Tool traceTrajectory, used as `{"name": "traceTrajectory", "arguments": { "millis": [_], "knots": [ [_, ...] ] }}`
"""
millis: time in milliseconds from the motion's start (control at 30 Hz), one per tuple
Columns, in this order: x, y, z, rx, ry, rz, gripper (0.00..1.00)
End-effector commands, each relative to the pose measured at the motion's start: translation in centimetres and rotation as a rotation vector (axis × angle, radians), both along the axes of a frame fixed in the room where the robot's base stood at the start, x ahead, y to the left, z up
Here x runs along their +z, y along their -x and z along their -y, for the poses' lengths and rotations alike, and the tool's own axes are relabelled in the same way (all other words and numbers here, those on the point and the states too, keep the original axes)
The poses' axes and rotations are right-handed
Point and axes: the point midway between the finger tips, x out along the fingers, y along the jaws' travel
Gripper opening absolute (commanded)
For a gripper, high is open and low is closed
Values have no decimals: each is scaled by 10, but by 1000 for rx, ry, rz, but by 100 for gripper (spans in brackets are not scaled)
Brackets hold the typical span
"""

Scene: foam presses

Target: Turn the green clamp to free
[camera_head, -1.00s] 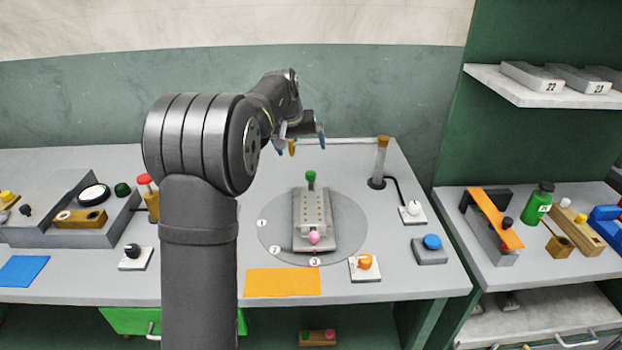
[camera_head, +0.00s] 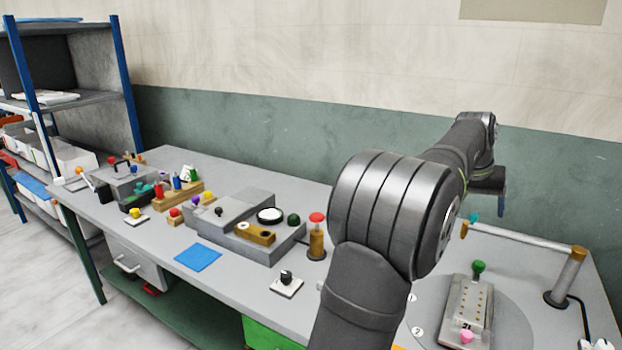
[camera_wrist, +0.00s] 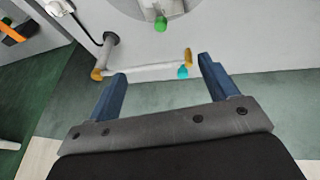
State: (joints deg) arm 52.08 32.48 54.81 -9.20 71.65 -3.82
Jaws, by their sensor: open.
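A green knob (camera_head: 478,266), which seems to be the green clamp, stands at the back end of a metal plate (camera_head: 452,310) marked 21. A pink knob (camera_head: 467,337) is at the plate's front end. The green knob also shows near the top of the wrist view (camera_wrist: 160,24). My gripper (camera_wrist: 162,68) is open and empty, its two blue fingers apart. It is above the back of the bench, behind the green knob and clear of it. In the head view only part of a finger shows. The clamp's exact setting is too small to tell.
The plate sits on a grey disc (camera_head: 510,330). A red-topped post (camera_head: 317,240) and grey fixtures stand left. The blue mat (camera_head: 198,257) is bare.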

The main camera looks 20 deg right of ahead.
Motion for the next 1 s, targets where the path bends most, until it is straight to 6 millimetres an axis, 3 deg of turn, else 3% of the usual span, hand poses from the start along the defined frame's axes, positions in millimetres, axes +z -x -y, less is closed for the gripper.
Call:
{"name": "traceTrajectory", "arguments": {
  "millis": [33, 133, 267, 367, 700, 1000],
  "knots": [
    [0, 0, 0, 0, 0, 0, 69],
    [0, 0, 0, 0, 0, 0, 52],
    [-6, 0, -1, 22, 6, -29, 52],
    [-24, 0, -3, 107, 36, -135, 52],
    [-113, -11, -19, 805, 197, -916, 52],
    [-155, -49, -46, 1414, 274, -1568, 52]
  ]
}}
